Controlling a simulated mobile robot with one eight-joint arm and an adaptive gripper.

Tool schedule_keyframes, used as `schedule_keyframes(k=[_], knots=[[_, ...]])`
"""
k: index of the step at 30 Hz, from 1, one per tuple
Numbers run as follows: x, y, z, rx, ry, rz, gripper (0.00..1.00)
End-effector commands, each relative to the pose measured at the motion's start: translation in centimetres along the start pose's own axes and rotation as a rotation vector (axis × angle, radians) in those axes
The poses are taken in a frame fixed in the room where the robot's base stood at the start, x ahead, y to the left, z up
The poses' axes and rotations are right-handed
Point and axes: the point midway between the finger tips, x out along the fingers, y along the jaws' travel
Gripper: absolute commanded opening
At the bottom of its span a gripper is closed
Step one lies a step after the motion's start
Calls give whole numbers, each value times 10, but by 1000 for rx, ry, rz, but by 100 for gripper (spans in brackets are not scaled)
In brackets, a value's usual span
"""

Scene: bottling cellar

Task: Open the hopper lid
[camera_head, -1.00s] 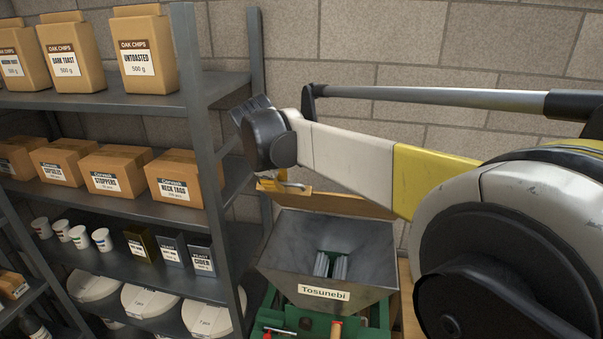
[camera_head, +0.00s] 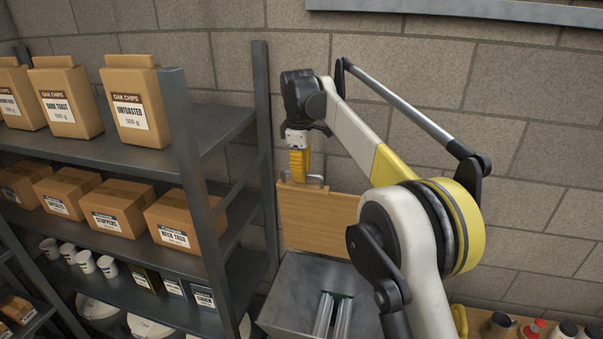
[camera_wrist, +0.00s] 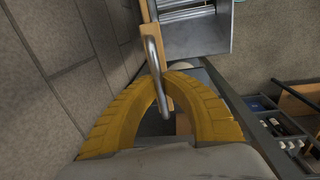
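The wooden hopper lid (camera_head: 325,215) stands raised at the back edge of the grey metal hopper (camera_head: 295,285), its broad face showing and the hopper mouth open. A metal bar handle (camera_head: 316,179) sits at the lid's upper edge. My gripper (camera_head: 299,175), with yellow ribbed fingers, points down at the handle. In the wrist view the fingers (camera_wrist: 172,78) arch together around the handle (camera_wrist: 152,62), with the lid seen edge-on (camera_wrist: 146,10) and the hopper (camera_wrist: 212,35) beyond. The fingers hide part of the handle.
A grey shelf rack (camera_head: 190,160) with oak chip bags (camera_head: 140,110), cartons (camera_head: 175,222) and cups (camera_head: 85,262) stands close on the left. A block wall (camera_head: 420,60) is behind the lid. Several bottles (camera_head: 530,328) stand low at the right.

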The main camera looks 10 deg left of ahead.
Motion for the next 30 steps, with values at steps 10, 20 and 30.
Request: schedule_keyframes(k=[10, 20, 30], knots=[[-1, 0, 0, 0, -1, 1, 0], [-1, 0, 0, 0, 0, 1, 32], [-28, 0, 0, 0, 0, 1, 32]])
